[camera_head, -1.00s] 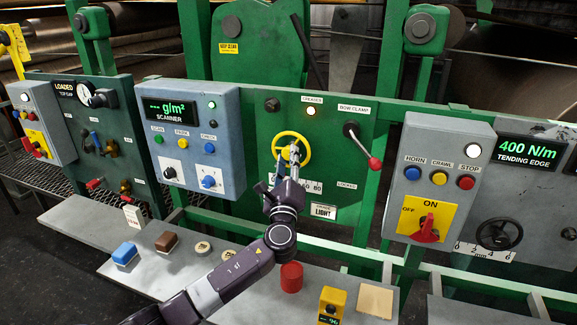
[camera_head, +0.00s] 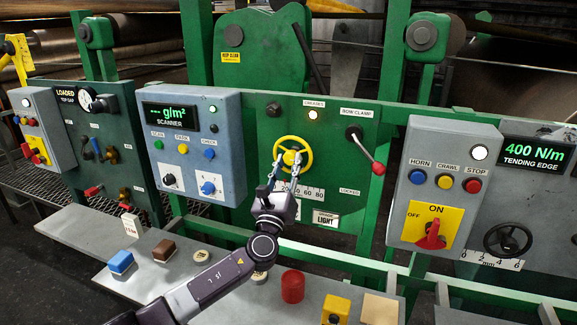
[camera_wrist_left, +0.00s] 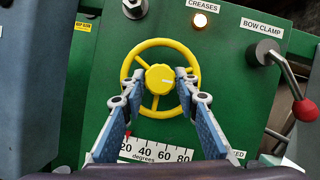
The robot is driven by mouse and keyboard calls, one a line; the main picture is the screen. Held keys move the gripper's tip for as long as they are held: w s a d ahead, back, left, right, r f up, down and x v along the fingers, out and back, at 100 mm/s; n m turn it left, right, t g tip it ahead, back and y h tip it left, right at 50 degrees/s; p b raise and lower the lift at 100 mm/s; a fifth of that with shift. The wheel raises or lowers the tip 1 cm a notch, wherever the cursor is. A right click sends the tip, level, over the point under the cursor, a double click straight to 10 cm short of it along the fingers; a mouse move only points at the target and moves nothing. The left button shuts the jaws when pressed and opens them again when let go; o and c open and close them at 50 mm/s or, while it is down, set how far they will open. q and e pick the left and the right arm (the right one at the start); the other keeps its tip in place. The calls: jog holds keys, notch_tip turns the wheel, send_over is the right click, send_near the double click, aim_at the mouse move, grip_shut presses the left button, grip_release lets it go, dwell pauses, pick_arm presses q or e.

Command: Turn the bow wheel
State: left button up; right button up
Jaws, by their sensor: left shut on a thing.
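The bow wheel (camera_head: 292,138) is a yellow handwheel with a round hub on the green panel. In the left wrist view the wheel (camera_wrist_left: 159,43) faces me, with three spokes showing. My left gripper (camera_head: 289,156) reaches it from below and in front. Its fingers stand on either side of the hub and are shut on the wheel; in the left wrist view the gripper (camera_wrist_left: 159,74) covers parts of the lower rim. A degrees scale (camera_wrist_left: 152,146) lies below the wheel, with a small red mark near 20. My right gripper is not in view.
A red-knobbed bow clamp lever (camera_head: 378,168) is right of the wheel. The scanner box (camera_head: 225,130) stands to the left. A horn, crawl and stop box (camera_head: 480,130) stands to the right. A shelf below holds a red cylinder (camera_head: 293,287) and blocks.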

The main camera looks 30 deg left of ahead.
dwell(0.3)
pick_arm(q)
jog(key=o, duration=1.1)
jog(key=shift+o, duration=0.2)
jog(key=shift+s, duration=0.1)
jog(key=v, duration=1.1)
jog(key=shift+s, duration=0.4)
jog(key=shift+d+f, duration=0.1)
jog(key=shift+f, duration=0.05)
